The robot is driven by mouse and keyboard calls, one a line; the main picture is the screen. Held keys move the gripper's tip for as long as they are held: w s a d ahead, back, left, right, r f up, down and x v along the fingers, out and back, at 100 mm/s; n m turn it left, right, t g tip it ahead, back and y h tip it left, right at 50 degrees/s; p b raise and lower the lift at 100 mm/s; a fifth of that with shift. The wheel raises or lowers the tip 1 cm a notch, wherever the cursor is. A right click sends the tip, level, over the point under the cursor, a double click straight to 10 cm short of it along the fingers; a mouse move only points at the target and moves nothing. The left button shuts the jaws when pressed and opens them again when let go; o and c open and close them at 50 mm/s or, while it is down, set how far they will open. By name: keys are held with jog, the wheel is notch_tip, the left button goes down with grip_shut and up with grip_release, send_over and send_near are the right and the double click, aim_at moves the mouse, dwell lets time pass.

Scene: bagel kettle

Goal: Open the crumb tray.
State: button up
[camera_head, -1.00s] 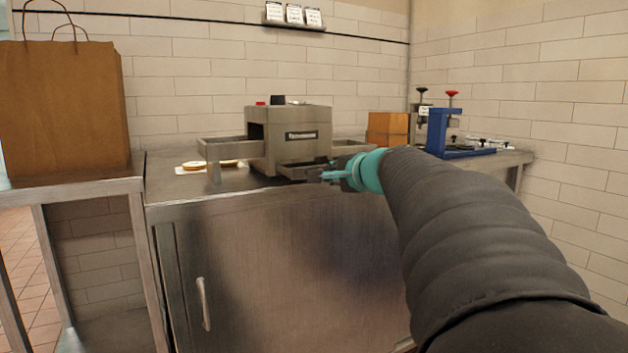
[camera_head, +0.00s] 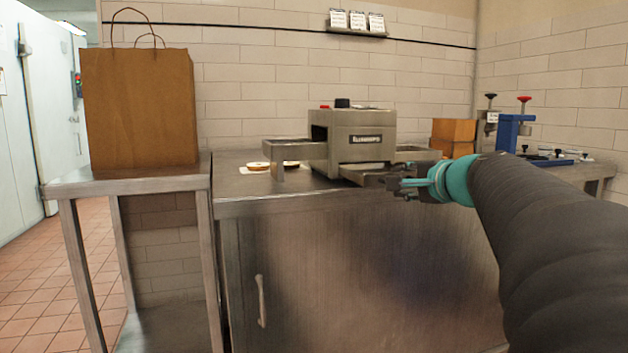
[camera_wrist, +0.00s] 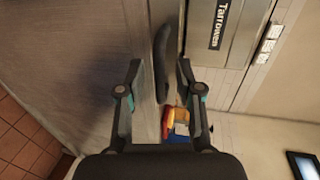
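The grey toaster (camera_head: 362,135) stands on the steel counter. Its crumb tray (camera_head: 362,174) is a low flat piece at the base of the front. In the head view it appears to project slightly from the body. My gripper (camera_head: 388,184) is at the tray's front right, and the overlap hides whether they touch. In the wrist view my gripper (camera_wrist: 160,68) has its two fingers apart. A dark curved bar (camera_wrist: 161,62), seemingly the tray's handle, lies between them with gaps on both sides. The toaster's labelled front (camera_wrist: 220,25) shows to the right.
Bread pieces (camera_head: 258,166) lie on the counter left of the toaster. A brown box (camera_head: 453,132) and a blue-framed press (camera_head: 508,133) stand to the right. A paper bag (camera_head: 138,108) stands on the left side table (camera_head: 125,180). Open tiled floor (camera_head: 60,265) shows at left.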

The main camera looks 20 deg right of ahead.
jog(key=v, duration=1.2)
jog(key=shift+f, duration=0.15)
